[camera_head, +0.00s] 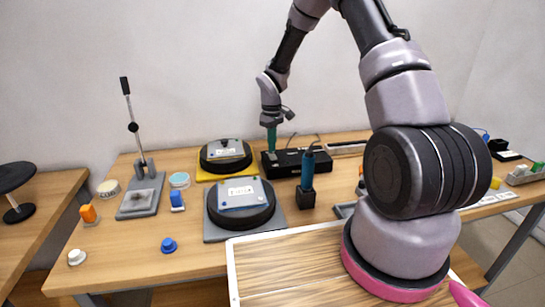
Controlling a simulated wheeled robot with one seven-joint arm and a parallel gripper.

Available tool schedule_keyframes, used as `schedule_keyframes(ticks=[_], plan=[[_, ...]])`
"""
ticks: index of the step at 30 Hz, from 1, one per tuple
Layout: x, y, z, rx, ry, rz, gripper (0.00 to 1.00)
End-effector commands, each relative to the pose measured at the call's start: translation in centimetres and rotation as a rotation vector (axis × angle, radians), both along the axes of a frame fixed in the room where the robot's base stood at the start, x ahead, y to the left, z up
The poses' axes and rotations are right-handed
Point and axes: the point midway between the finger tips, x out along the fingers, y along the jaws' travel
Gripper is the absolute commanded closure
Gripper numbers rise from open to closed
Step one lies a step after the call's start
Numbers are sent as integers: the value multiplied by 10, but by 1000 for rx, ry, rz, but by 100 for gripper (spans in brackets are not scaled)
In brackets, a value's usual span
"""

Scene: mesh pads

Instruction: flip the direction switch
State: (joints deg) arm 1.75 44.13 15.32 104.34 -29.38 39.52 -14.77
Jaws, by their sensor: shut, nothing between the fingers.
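I cannot make out a direction switch for certain; it is too small to tell or hidden. A low black box (297,162) with a cable behind it stands near the back of the table. My gripper (271,147) points down with teal fingers at the left end of this box. The fingers are shut and appear empty. I cannot tell whether their tips touch the box.
Left of the box, a round black device sits on a yellow base (203,177), with another on a grey base (212,233) in front. A blue-handled tool (308,168) stands in a black holder. A lever stand (141,195) is at left.

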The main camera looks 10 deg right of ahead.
Motion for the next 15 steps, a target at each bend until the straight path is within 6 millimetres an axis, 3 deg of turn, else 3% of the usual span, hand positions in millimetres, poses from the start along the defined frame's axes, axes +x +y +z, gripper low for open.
schedule_keyframes(ticks=[15], plan=[[0, 0, 43, 1, -1, -2, 100]])
